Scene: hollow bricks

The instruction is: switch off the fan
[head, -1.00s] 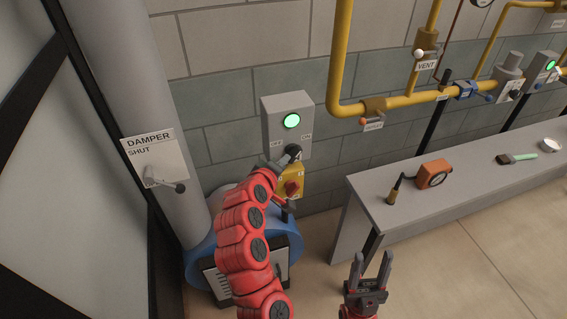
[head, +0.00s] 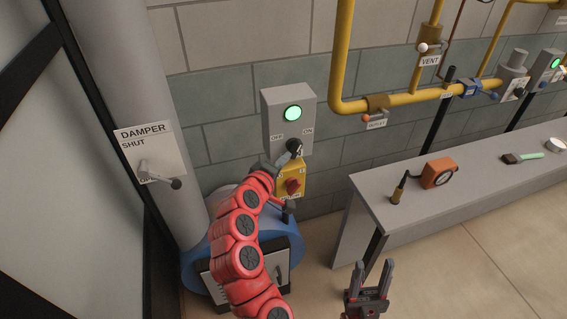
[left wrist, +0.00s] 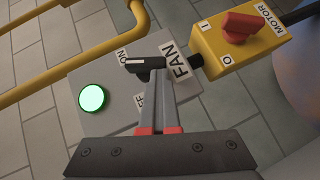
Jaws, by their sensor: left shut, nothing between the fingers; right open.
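The grey fan box (head: 270,117) is on the brick wall, with a lit green lamp (head: 292,113). Its black switch (head: 296,146) sits low on the front, between OFF at left and ON at right. In the left wrist view the switch lever (left wrist: 143,64) points toward the ON label, beside the FAN label (left wrist: 174,62). My left gripper (head: 288,156) is shut and empty, its fingertips right at the switch; whether they touch cannot be told. The fingers hide part of the OFF label (left wrist: 139,104). My right gripper (head: 374,274) is open and empty, low and away from the box.
A yellow motor switch box (head: 291,181) with a red knob sits just below. A damper plate with a lever (head: 160,173) is on the left duct. Yellow pipes (head: 341,60) run at right. A grey bench (head: 460,185) holds an orange gauge (head: 439,172) and other items.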

